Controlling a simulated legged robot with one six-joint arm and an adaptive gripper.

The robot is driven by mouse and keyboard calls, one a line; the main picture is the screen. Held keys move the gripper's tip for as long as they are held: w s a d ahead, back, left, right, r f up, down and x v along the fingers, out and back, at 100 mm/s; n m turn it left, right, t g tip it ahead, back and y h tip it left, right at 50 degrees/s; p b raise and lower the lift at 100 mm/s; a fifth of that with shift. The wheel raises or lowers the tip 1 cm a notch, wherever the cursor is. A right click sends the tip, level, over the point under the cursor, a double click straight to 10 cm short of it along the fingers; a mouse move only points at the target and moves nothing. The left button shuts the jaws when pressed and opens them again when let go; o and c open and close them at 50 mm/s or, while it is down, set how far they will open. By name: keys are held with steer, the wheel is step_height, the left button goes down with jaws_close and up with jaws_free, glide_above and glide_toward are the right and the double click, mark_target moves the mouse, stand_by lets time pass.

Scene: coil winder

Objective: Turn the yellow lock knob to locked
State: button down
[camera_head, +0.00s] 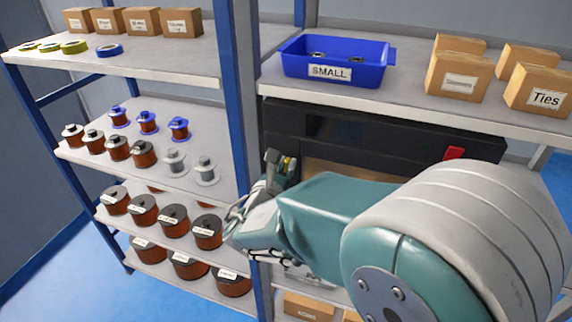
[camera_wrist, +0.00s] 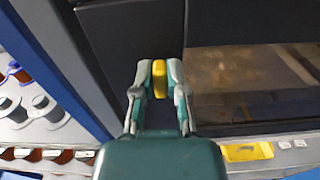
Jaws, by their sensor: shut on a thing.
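The yellow lock knob (camera_wrist: 159,80) is in the wrist view, on the front of the dark machine. It sits between the fingertips of my gripper (camera_wrist: 160,76), which is shut on it. The knob's long side looks upright in that view. The black coil winder (camera_head: 370,130) stands on the shelf behind my arm. Its lower front is largely hidden by my arm in the head view. I cannot read any lock marking.
A red part (camera_head: 454,153) is on the winder's right front. A blue bin (camera_head: 335,62) marked SMALL and several cardboard boxes stand above. A blue shelf post (camera_head: 243,110) is close left of my gripper. Spools (camera_head: 144,153) fill the left shelves. A yellow piece (camera_wrist: 247,151) lies low right.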

steer(key=m, duration=0.8)
steer(key=shift+s+d+f+m, duration=0.1)
steer(key=shift+d+m, duration=0.1)
steer(key=shift+m, duration=0.2)
steer(key=shift+s+d+f+m, duration=0.1)
steer(key=shift+f+m, duration=0.1)
steer(key=shift+m, duration=1.9)
steer(key=shift+f+m, duration=0.2)
steer(key=shift+m, duration=1.9)
steer(key=shift+f+m, duration=0.1)
steer(key=shift+m, duration=0.2)
steer(key=c, duration=0.7)
jaws_free()
